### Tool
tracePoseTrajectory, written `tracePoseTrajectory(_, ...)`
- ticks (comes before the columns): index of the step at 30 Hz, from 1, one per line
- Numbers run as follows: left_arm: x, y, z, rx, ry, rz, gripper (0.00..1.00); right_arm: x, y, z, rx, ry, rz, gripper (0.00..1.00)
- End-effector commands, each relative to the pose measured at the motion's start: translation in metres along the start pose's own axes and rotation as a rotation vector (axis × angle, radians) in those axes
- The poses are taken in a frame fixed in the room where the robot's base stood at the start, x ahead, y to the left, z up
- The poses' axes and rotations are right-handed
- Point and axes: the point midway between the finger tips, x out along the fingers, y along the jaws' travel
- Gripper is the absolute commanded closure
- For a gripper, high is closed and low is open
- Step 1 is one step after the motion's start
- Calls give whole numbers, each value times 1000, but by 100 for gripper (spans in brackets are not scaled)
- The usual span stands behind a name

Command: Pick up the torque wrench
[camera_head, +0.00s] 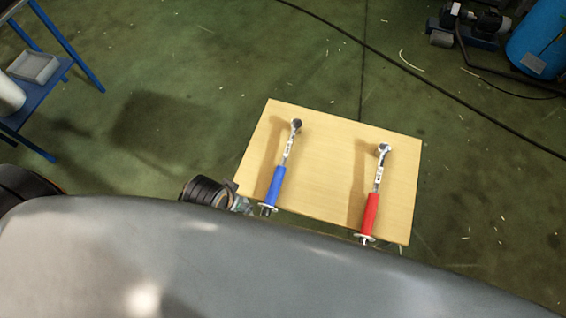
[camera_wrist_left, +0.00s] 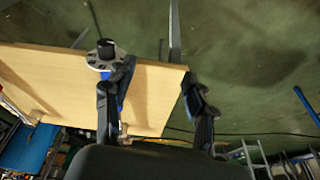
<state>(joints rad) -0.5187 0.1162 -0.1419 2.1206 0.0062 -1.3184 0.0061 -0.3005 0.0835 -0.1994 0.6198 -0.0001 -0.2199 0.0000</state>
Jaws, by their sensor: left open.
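Two torque wrenches lie on a wooden tabletop (camera_head: 325,165). One has a blue handle (camera_head: 275,186) and lies at the left. The other has a red handle (camera_head: 371,214) and lies at the right. Both metal heads point to the far side. My left gripper (camera_head: 241,201) is at the table's near left corner, just left of the blue handle. In the left wrist view my left gripper (camera_wrist_left: 157,72) is open, with nothing between its fingers. The blue wrench's round end (camera_wrist_left: 99,57) shows beside the left finger, which partly hides the handle. My right gripper is not in view.
A blue stand (camera_head: 62,75) with a grey tray (camera_head: 34,66) is at the upper left. A pump (camera_head: 470,22) and a blue tank (camera_head: 541,42) are at the upper right. A dark cable (camera_head: 425,78) crosses the green floor. The tabletop between the wrenches is clear.

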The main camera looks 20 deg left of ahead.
Motion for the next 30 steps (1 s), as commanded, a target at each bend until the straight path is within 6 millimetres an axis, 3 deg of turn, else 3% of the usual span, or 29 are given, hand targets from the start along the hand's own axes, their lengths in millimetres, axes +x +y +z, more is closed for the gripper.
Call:
tracePoseTrajectory(3, -37, 21, -40, 17, 69, 61, 45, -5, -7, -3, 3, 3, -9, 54)
tracePoseTrajectory(12, -52, 92, -111, 78, 156, 260, 45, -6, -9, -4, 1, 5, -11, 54)
tracePoseTrajectory(19, -66, 138, -147, 146, 122, 390, 45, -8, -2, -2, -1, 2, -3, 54)
tracePoseTrajectory(23, -65, 138, -154, 151, 26, 401, 45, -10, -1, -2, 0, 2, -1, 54)
tracePoseTrajectory(26, -61, 120, -156, 113, -62, 367, 45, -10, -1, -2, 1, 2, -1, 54)
tracePoseTrajectory(30, -58, 81, -160, 11, -166, 291, 45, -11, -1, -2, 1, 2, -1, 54)
